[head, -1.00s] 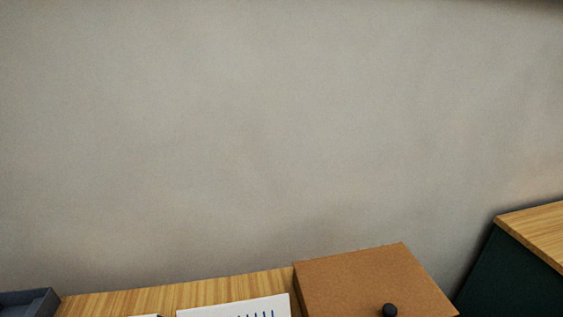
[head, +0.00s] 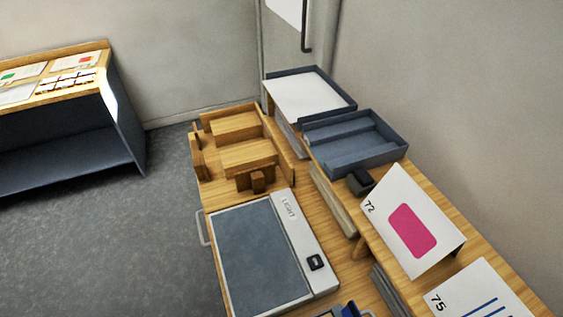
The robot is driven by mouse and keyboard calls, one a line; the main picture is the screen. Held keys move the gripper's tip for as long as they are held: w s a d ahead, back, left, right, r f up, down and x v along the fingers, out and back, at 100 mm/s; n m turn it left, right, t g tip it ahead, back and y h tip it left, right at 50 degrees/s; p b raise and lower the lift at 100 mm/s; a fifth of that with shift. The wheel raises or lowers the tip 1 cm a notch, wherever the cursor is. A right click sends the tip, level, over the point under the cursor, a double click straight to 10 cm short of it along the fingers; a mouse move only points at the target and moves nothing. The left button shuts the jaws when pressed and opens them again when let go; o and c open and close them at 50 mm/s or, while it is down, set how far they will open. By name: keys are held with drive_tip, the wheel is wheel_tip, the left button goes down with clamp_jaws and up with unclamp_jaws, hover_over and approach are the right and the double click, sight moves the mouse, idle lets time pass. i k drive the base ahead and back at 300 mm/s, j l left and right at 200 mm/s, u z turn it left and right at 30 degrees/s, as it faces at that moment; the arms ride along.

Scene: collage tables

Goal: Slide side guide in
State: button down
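A wooden fixture (head: 238,153) sits at the far end of the wooden table. It has a raised block at the back, a lower block in front and a long rail (head: 278,145) along its right side. A short upright piece (head: 197,150) stands at its left edge, slightly apart from the blocks. A small dark brown block (head: 257,182) stands at its front. I cannot tell for sure which piece is the side guide. My gripper is not in view.
A light box (head: 262,253) with a black switch lies in front of the fixture. On the raised shelf at right are a blue-grey tray (head: 393,151), a paper-filled tray (head: 347,94), a black block (head: 360,181) and cards 72 (head: 450,240) and 75 (head: 508,300). Open floor (head: 110,250) lies left.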

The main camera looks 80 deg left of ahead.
sight(256, 178)
drive_tip(key=k+u, duration=0.15)
drive_tip(key=u, duration=0.25)
drive_tip(key=k+j+u, duration=0.15)
drive_tip(key=u, duration=1.35)
